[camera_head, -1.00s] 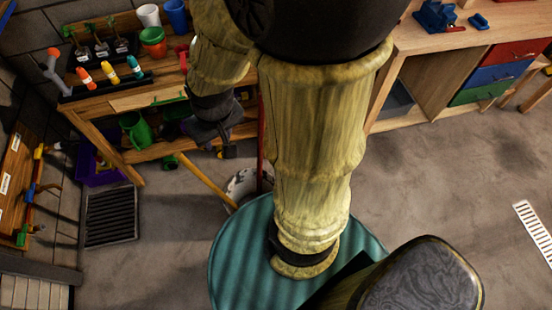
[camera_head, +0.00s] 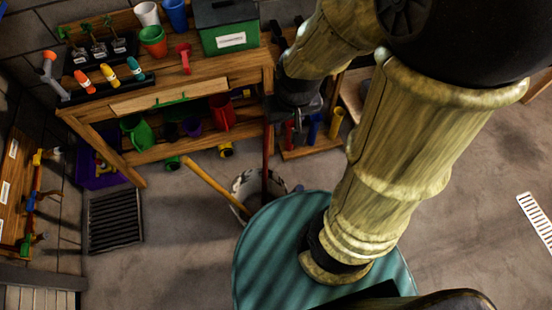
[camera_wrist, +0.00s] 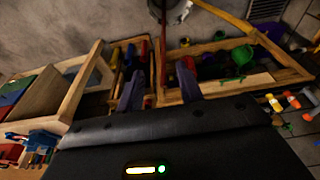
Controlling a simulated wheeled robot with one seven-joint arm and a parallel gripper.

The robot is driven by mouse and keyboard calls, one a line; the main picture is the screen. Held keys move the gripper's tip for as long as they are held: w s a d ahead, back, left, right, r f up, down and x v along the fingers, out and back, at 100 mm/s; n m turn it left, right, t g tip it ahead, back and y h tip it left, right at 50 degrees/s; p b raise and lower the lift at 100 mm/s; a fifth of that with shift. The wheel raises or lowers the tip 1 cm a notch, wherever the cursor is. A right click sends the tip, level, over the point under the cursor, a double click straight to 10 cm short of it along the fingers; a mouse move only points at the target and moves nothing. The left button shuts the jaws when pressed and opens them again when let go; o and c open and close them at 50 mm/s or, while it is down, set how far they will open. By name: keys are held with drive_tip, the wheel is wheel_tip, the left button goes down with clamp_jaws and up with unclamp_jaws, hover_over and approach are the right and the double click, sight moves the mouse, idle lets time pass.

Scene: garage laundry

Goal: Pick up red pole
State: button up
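The red pole (camera_head: 266,160) stands nearly upright in a bucket (camera_head: 243,187) on the floor, in front of the workbench. Its upper end is by my gripper (camera_head: 290,118), where my arm partly hides it. In the wrist view the red pole (camera_wrist: 163,55) runs from the bucket (camera_wrist: 158,8) down into the gap between the two fingers of my gripper (camera_wrist: 159,88). The fingers are spread apart, with space on both sides of the pole. I cannot tell whether the pole is at fingertip depth.
A yellow pole (camera_head: 215,187) leans out of the same bucket. The wooden workbench (camera_head: 170,98) holds pots, bottles and a green box (camera_head: 226,27). A purple crate (camera_head: 97,172) and a dark grate (camera_head: 115,220) are at left.

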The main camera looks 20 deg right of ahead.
drive_tip(key=shift+d, duration=0.2)
drive_tip(key=shift+o, duration=1.4)
drive_tip(key=shift+w+f, duration=0.1)
drive_tip(key=shift+f, duration=0.15)
drive_tip(key=w+d+f+n+t+b, duration=0.15)
drive_tip(key=w+f+b, duration=0.25)
drive_tip(key=f+b, duration=0.45)
drive_tip(key=w+d+f+n+t+y+b, duration=0.15)
drive_tip(key=w+d+f+b, duration=0.35)
drive_tip(key=f, duration=0.7)
drive_tip(key=w+f+n+t+b, duration=0.1)
drive_tip(key=w+f+t+b, duration=0.15)
drive_tip(key=f+b, duration=0.7)
wheel_tip(320, 180, down, 28)
drive_tip(key=d+m+t+y+b, duration=0.1)
drive_tip(key=t+y+b, duration=0.5)
drive_tip(key=b, duration=1.7)
drive_tip(key=shift+w+d+t+b, duration=0.3)
drive_tip(key=shift+w+t+b, duration=0.1)
drive_tip(key=shift+t, duration=0.65)
